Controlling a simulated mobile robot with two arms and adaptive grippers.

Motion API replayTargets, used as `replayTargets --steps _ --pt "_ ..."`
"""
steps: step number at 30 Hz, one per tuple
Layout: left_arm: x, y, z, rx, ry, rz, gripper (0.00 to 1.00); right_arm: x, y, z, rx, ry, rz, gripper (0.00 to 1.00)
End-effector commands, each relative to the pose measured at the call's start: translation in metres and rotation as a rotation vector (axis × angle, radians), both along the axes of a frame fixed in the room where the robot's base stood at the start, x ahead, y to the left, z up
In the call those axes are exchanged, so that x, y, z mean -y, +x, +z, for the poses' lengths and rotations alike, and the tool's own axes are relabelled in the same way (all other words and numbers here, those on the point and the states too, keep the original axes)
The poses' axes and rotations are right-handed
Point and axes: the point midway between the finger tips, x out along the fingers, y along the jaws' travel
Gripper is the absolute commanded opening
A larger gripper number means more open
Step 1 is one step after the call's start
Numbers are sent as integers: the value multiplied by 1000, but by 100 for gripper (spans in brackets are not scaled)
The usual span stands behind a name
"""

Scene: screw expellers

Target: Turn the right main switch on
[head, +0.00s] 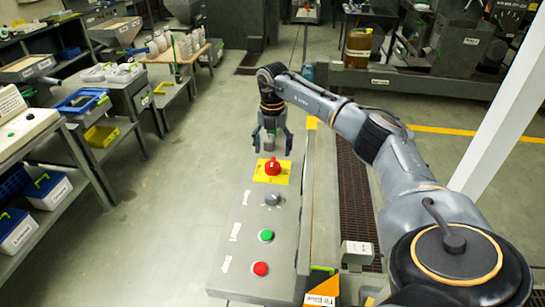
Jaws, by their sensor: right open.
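The main switch is a red rotary knob (272,167) on a yellow plate (261,178), at the far end of a grey control panel (237,204). Its exact on or off position is too small to tell. My right gripper (272,149) points down just beyond the red knob, with its two fingers spread and nothing held. The fingertips look apart from the knob. My left gripper is not in view.
Nearer on the panel are a grey knob (272,199), a green button (266,236) and a red button (260,269). Shelves with blue bins (47,190) line the left. A white post (505,120) stands at right. The floor left of the panel is clear.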

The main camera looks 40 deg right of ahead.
Motion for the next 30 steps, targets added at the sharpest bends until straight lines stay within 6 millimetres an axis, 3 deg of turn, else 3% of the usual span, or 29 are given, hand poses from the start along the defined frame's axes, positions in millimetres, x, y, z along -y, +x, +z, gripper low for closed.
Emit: replayTargets --steps 3,10,30 --pt "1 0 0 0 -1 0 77 0 1 26 4 0 0 73" --pt "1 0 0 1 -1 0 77 0 1 54 1 1 0 73" --pt "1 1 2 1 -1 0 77 0 0 59 -1 0 0 73"
